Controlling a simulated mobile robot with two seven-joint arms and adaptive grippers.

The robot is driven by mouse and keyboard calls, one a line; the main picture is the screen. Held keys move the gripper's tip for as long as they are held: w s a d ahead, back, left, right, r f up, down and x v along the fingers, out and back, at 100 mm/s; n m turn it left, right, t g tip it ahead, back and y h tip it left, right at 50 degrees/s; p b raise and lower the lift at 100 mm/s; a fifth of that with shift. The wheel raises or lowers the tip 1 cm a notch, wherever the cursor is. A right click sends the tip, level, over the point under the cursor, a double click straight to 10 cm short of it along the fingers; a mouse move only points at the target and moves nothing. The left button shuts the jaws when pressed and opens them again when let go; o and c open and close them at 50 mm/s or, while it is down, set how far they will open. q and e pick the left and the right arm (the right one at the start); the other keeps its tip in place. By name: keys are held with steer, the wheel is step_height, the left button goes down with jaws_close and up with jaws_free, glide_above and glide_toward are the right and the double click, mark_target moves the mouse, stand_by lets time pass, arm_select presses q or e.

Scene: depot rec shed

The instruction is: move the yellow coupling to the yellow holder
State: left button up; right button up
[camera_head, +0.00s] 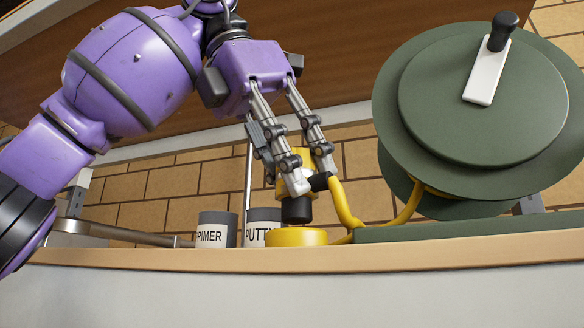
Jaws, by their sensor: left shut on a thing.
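The yellow coupling (296,210) has a yellow body and a dark lower end, and is roughly upright. My left gripper (311,180) comes down from above and is shut on it, its fingers hiding part of the body. The yellow holder (297,237) is a low round yellow piece at the bench edge. The coupling's dark end is just above it in the picture; I cannot tell whether they touch. My right gripper is not in view.
A yellow hose (344,207) runs from beside the coupling towards a large dark green reel (455,185) with a white crank on the right. Grey primer (217,230) and putty (262,215) cans stand close on the left. A pale wooden edge (150,257) crosses in front.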

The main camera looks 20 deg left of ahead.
arm_select(q)
steer(key=shift+f, duration=1.4)
steer(key=o, duration=1.4)
steer(key=shift+c, duration=0.2)
steer(key=v, duration=0.7)
steer(key=shift+r, duration=0.25)
steer(key=shift+s+a, duration=0.1)
